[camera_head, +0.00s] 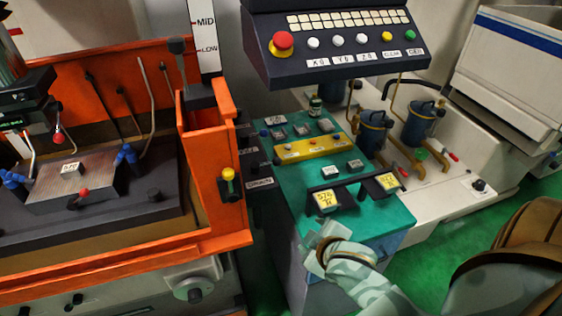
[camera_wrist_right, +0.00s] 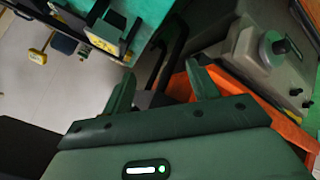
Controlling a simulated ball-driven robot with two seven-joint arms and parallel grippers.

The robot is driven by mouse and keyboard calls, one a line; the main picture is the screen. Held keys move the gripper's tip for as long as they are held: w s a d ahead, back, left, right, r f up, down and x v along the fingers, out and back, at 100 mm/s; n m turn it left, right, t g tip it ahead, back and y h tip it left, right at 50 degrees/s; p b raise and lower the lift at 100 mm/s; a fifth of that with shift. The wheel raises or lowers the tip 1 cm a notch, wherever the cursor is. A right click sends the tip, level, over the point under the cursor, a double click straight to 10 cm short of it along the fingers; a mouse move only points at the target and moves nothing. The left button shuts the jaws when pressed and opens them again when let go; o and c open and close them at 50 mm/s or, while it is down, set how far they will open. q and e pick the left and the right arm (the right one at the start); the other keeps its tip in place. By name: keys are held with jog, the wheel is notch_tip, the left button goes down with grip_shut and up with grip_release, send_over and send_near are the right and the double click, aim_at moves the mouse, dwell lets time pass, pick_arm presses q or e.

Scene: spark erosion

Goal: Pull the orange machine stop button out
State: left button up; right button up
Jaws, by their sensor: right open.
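A red mushroom stop button (camera_head: 283,41) on a yellow-orange collar sits at the left end of the dark control panel (camera_head: 345,72), above the teal cabinet. No hand is on it. It stands well above and left of my right gripper (camera_head: 318,243), which is low in front of the cabinet. In the right wrist view my right gripper (camera_wrist_right: 164,88) has its two fingers wide apart, with nothing between them. The stop button does not show there. The orange machine (camera_head: 215,160) stands left of the cabinet. My left gripper is out of view.
White, yellow and green buttons line the panel beside the red one. The teal cabinet (camera_head: 385,222) carries boxes with yellow labels and a yellow strip (camera_head: 312,147). A yellow-topped knob (camera_head: 228,174) sticks out from the orange machine. Blue canisters (camera_head: 424,120) stand at the right.

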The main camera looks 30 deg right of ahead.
jog(key=w+d+r+m+t+y, duration=0.1)
jog(key=w+r+t, duration=0.3)
jog(key=r, duration=0.5)
jog(key=w+r+m+t, duration=0.1)
jog(key=w+r+t, duration=0.25)
jog(key=r, duration=0.55)
jog(key=m+t, duration=0.4)
jog(key=t, duration=0.2)
send_near(279, 36)
jog(key=p+x, duration=0.1)
jog(key=x, duration=0.2)
jog(key=p+x, duration=0.1)
jog(key=x, duration=0.3)
jog(key=d+f+p+x, duration=0.1)
jog(key=x, duration=0.3)
jog(key=shift+w, duration=0.35)
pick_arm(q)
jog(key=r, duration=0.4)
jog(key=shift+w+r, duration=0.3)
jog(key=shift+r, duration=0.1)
